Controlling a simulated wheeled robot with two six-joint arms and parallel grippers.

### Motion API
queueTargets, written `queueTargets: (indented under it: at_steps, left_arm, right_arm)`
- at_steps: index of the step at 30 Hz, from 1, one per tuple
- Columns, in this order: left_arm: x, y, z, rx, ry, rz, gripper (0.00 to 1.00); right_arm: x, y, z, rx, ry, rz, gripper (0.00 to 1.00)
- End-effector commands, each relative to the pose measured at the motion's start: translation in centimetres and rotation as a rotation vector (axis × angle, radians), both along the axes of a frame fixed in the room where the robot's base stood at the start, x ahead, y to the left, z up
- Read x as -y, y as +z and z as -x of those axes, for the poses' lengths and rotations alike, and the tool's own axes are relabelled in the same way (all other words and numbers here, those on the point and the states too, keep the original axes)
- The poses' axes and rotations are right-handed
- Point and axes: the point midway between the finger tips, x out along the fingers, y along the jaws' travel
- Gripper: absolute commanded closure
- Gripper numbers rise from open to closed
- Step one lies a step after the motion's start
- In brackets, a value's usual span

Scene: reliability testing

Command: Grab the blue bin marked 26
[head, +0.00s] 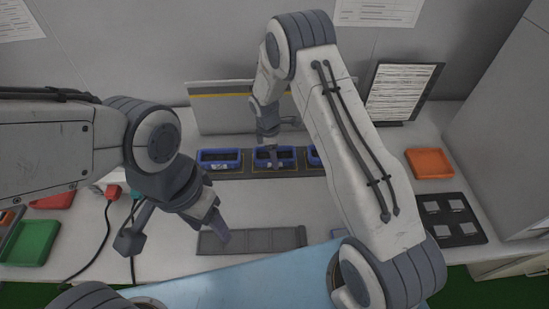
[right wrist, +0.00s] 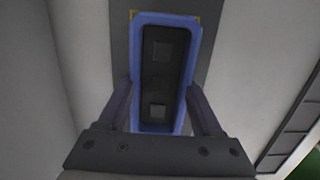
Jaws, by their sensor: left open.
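Three blue bins stand in a row on a dark strip at the back of the table: a left bin (head: 219,166), a middle bin (head: 262,164) and a right bin (head: 313,157), partly hidden by my right arm. Their numbers are too small to read. My right gripper (head: 274,160) points down at the middle bin. In the right wrist view its fingers (right wrist: 160,105) lie along both long sides of a blue bin (right wrist: 166,18), with no clear gap; whether they press on it I cannot tell. Dark square pieces lie inside. My left gripper (head: 178,237) is open and empty, left of the grey rack.
A grey flat rack (head: 252,241) lies in front of the bins. An orange tray (head: 430,163) and a black tray with square pieces (head: 451,219) are at right. A green tray (head: 31,243), a red tray (head: 54,201) and cables are at left. A low panel (head: 218,115) stands behind the bins.

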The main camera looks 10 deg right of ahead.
Motion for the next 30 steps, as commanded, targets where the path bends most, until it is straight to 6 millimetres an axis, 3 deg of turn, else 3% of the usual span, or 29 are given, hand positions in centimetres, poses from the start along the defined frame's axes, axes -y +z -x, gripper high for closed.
queueTargets:
  at_steps: [1,2,3,14,21,30]
  left_arm:
    - [0.0,0.0,0.0,0.0,0.0,0.0,0.4]
    - [0.0,0.0,0.0,0.0,0.0,0.0,0.4]
    - [0.0,0.0,0.0,0.0,0.0,0.0,0.4]
    - [0.0,-0.2,0.0,0.0,0.0,0.0,0.4]
    - [0.0,-0.8,0.0,0.0,0.0,0.0,0.4]
    - [0.0,-1.6,0.0,0.0,0.0,0.0,0.4]
  right_arm:
    - [0.0,0.0,0.0,0.0,0.0,0.0,0.77]
    - [0.0,0.0,0.0,0.0,0.0,0.0,0.88]
    - [0.0,0.0,0.0,0.0,0.0,0.0,0.92]
    - [0.0,0.7,-0.1,0.001,-0.001,0.0,0.92]
    - [0.0,4.1,-0.1,0.005,0.0,-0.001,0.92]
    - [5.5,7.6,2.5,0.002,-0.006,0.0,0.92]
